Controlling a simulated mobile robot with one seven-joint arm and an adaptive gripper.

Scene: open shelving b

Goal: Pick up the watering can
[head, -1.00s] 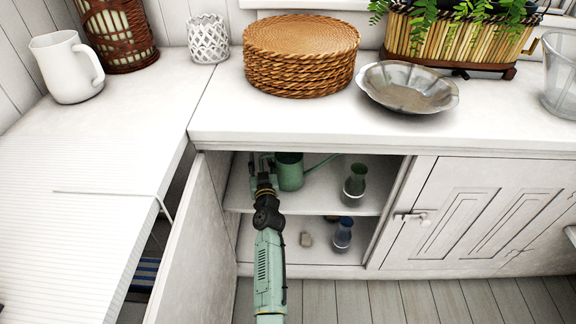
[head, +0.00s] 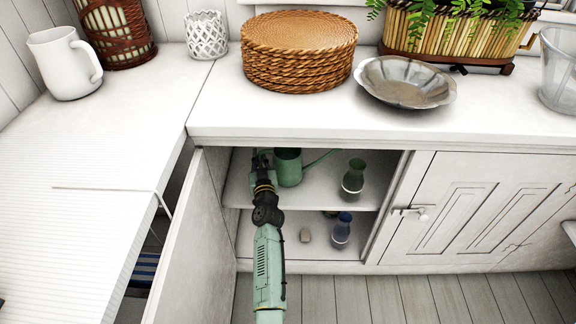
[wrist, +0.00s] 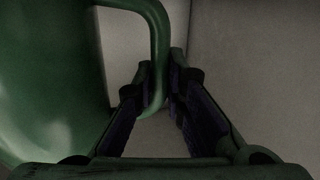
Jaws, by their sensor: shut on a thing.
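The green watering can (head: 289,168) stands on the upper shelf inside the open cupboard, its thin spout pointing right. My gripper (head: 262,160) reaches into the cupboard from the front, at the can's left side. In the wrist view the can's rounded body (wrist: 50,80) fills the left, and its curved handle (wrist: 160,50) runs down between the fingers. My gripper (wrist: 165,95) is shut on this handle. In the head view the fingertips are dark and partly hidden, and I cannot tell whether the can's base touches the shelf.
A green glass vase (head: 353,180) stands right of the can on the same shelf. The open door (head: 185,250) is close left of my arm. The countertop (head: 290,122) overhangs above.

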